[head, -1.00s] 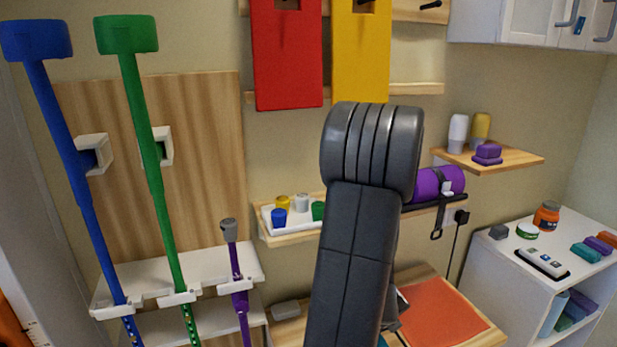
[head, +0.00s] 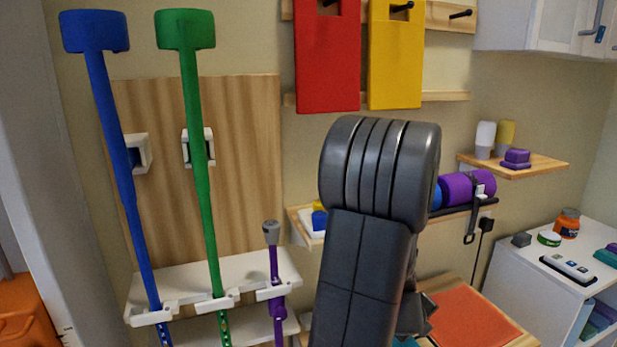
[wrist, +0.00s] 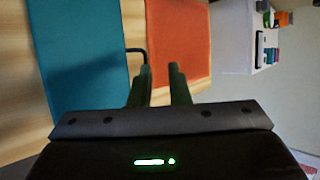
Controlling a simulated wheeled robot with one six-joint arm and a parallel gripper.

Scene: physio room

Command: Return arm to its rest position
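My arm (head: 365,265) stands raised in the middle of the head view, with its rounded dark joint at the top. My gripper (wrist: 160,68) shows in the wrist view with its two dark fingers apart and nothing between them. It is above a wooden surface with a teal mat (wrist: 85,65) and an orange mat (wrist: 179,40). In the head view my gripper is mostly hidden behind the arm; only a dark part shows at its right edge.
Blue (head: 122,190) and green (head: 195,150) crutches and a purple stick (head: 275,265) stand in a rack at left. A wall shelf (head: 515,165), a purple roll (head: 465,188) and a white cabinet (head: 540,290) are at right. The orange mat (head: 465,315) lies below.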

